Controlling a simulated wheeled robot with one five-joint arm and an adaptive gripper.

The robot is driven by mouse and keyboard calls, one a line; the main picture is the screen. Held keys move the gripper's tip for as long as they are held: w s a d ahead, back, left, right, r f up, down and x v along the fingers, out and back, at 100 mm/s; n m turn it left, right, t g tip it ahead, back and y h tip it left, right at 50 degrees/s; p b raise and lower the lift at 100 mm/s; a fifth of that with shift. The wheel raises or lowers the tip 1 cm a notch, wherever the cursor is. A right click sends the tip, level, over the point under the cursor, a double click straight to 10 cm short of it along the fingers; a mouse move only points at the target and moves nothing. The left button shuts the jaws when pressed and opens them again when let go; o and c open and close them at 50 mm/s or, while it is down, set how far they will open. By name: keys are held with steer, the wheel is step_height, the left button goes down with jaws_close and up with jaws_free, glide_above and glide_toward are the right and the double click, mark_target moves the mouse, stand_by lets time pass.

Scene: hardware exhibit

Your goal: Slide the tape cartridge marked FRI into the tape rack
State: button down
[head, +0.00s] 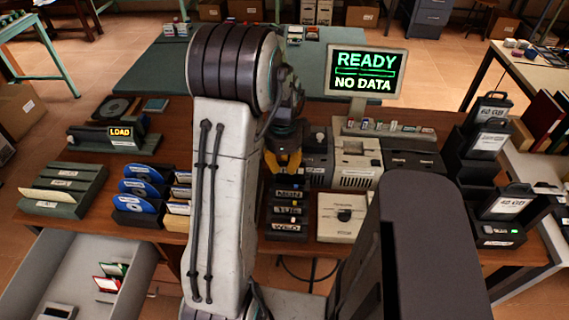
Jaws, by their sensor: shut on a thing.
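My gripper (286,164), with yellow-orange fingers, points down just behind the dark tape rack (270,233). It is shut on a dark thing that looks like a tape cartridge, mostly hidden by the fingers and arm; no FRI mark can be read on it. The rack's front shows stacked dark cartridges with white labels: MON (287,194) on top, TUE (287,210) in the middle and WED (287,227) at the bottom. My upper arm covers the area left of the rack.
A monitor (364,73) reads READY, NO DATA. Blue discs (138,189) in dark holders stand left of my arm. Docked black cartridges (487,140) stand at right.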

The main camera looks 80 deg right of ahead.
mark_target(284, 174)
steer(key=shift+f+b, duration=0.65)
stand_by(1.6)
steer(key=shift+f+b, duration=0.95)
steer(key=shift+f, duration=0.2)
steer(key=c, duration=1.1)
jaws_free()
steer(key=shift+r, duration=0.1)
steer(key=shift+r+p, duration=3.1)
steer(key=shift+r, duration=0.85)
